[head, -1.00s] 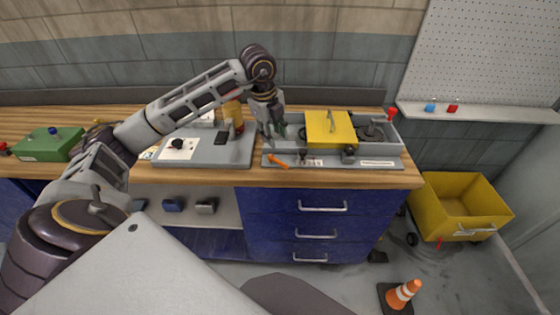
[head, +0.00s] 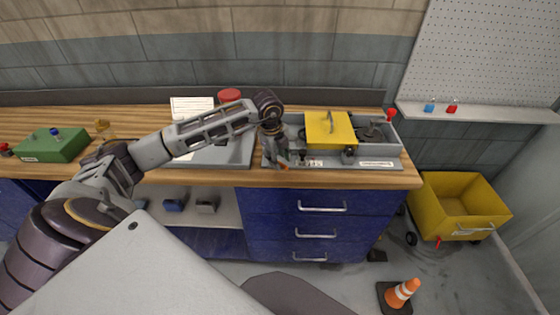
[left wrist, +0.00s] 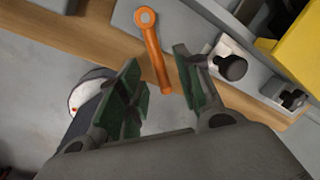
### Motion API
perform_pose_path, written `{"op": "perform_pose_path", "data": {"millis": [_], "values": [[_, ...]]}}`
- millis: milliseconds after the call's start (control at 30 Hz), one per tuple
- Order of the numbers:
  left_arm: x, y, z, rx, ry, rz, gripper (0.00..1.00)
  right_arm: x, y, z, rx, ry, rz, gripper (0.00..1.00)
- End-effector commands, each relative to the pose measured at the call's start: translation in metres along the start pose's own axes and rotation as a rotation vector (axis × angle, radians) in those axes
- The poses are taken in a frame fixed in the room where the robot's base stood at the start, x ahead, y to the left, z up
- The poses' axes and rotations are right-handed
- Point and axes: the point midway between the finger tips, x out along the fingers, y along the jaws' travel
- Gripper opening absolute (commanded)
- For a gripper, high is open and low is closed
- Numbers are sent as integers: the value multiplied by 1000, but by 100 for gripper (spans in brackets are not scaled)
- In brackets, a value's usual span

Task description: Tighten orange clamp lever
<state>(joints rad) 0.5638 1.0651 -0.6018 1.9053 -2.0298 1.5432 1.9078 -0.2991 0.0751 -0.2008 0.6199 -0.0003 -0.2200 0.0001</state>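The orange clamp lever (left wrist: 152,48) lies at the front left of the grey fixture (head: 380,163) on the bench, mostly hidden behind my left gripper in the head view. In the left wrist view it points down from its round pivot, and its free end lies between my fingertips. My left gripper (head: 276,158) is low over the fixture's front left corner. It is open, with a green-padded finger (left wrist: 158,72) on each side of the lever and visible gaps to both. Height above the lever is hard to tell. My right gripper is not in view.
The fixture carries a yellow cover (head: 328,127) with a handle; a red knob (head: 390,114) is at its back right. A grey plate (head: 235,152) lies left. A green box (head: 55,145) is far left. A yellow cart (head: 460,205) and a cone (head: 401,293) stand on the floor.

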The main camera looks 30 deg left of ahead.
Motion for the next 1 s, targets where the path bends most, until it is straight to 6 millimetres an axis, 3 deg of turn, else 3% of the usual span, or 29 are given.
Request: {"op": "perform_pose_path", "data": {"millis": [200, 600, 867, 1000], "values": [[18, 0, 0, -1, 1, 1, 35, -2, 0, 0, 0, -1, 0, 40], [22, 0, 0, 0, 0, 0, 35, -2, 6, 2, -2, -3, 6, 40], [22, 0, 0, 0, 0, 0, 2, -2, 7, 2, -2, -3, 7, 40], [22, 0, 0, 0, 0, 0, 0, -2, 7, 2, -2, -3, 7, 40]]}}
